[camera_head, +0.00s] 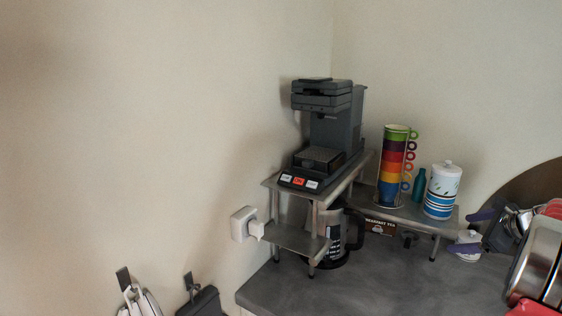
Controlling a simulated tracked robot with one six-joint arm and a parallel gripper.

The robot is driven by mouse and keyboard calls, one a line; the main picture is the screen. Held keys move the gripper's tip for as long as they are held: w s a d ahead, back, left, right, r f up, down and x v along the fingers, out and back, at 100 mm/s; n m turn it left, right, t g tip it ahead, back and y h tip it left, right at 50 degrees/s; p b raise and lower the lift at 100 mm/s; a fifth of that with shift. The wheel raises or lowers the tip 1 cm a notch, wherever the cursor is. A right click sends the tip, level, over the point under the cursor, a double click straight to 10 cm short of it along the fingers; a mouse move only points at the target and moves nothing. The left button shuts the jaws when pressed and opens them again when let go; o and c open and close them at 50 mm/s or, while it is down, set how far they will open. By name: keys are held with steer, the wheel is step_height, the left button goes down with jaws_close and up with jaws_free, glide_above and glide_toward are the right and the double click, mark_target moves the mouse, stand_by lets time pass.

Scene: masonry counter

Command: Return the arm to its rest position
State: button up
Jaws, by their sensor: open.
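Neither my arm nor my gripper shows in the head view. Its pose and whether it holds anything cannot be seen here. The view shows a wall corner and a grey counter (375,288) with a metal shelf stand (437,220) on it. A dark coffee machine (335,125) stands on the upper level of the stand.
A stack of coloured cups (392,165), a green bottle (420,186) and a striped canister (441,192) stand on the shelf. A glass jug (338,240) is below. Shiny metal ware (540,258) crowds the right edge. A white wall plug (245,224) sticks out at left.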

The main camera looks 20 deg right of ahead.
steer(key=s+a+f+n+g, duration=0.1)
steer(key=s+a+n+g, duration=0.1)
steer(key=a+n, duration=0.8)
steer(key=s+a+f+n+g, duration=0.15)
steer(key=a+n, duration=0.25)
steer(key=a, duration=1.2)
steer(key=s+a+f+n+g, duration=0.1)
steer(key=s+a+n+g, duration=0.35)
steer(key=a, duration=0.85)
steer(key=s+a+r+n+t, duration=0.1)
steer(key=s+a+n, duration=0.2)
steer(key=a, duration=0.6)
steer(key=s+a+r+n+t, duration=0.2)
steer(key=s+a+n, duration=0.2)
steer(key=a+n, duration=0.4)
steer(key=shift+a+y, duration=0.4)
steer(key=shift+a, duration=0.8)
